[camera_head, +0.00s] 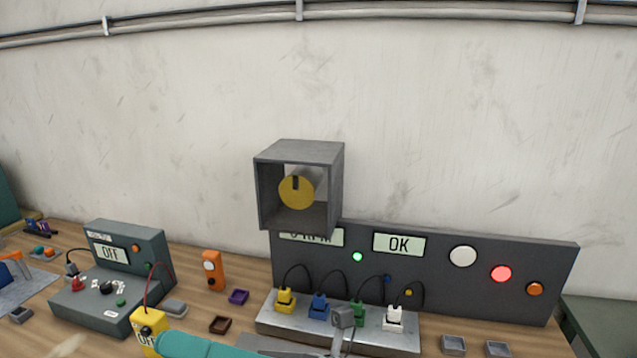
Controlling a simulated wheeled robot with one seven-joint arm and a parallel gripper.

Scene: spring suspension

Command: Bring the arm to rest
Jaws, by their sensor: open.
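My gripper does not show in the head view, and I cannot see my arm for certain. A teal rounded bar (205,346) cuts across the bottom edge, and I cannot tell what it belongs to. A pale blurred shape (65,346) lies at the bottom left, also unclear.
A dark panel (430,305) reads OK, with a red light lit. Before it, a grey tray (270,322) holds several coloured plugs. A grey open box (322,152) with a yellow disc (297,192) sits above. Left are a console (150,245) reading OFF and a yellow meter (148,322).

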